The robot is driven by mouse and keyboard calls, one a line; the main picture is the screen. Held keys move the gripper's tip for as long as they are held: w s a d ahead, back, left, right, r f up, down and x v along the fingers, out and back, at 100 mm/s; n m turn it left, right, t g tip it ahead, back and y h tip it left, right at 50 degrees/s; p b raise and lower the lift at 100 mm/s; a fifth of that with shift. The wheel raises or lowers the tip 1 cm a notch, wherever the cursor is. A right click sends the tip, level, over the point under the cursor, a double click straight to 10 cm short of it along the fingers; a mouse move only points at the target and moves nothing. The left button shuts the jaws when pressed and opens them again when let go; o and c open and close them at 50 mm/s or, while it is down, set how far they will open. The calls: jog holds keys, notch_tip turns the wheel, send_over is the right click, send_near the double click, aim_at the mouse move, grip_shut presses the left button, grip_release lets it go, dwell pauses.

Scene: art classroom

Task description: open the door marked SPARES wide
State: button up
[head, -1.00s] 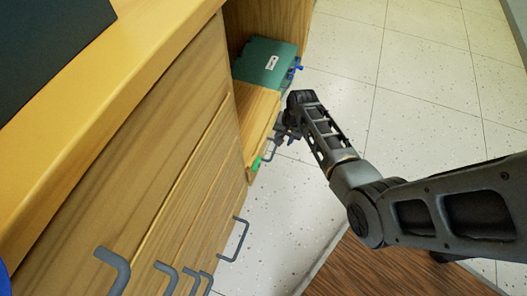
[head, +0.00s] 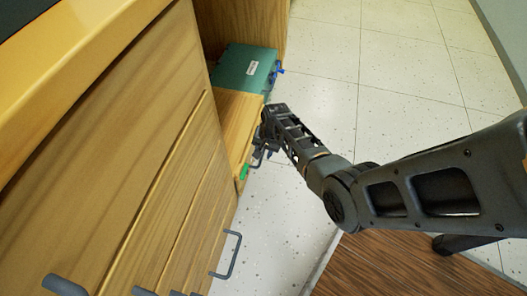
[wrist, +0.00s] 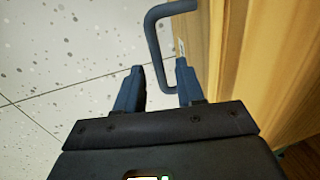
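A wooden cabinet front with grey bar handles fills the left of the head view. No SPARES lettering is readable, so I cannot confirm which front bears it. My gripper (head: 262,146) is at the far end of the cabinet, beside a small grey handle (head: 257,160) on a front with a green tag (head: 244,172). In the wrist view my gripper (wrist: 158,78) is open, and the grey handle (wrist: 154,45) has its lower end between the two fingers, with a visible gap to the left finger. The wooden front (wrist: 240,50) is at the right.
A green box (head: 245,68) with a white label sits in an open bay behind my gripper. Another grey handle (head: 230,262) sticks out nearer to me.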

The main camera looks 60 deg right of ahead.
grip_shut()
dwell(0.6)
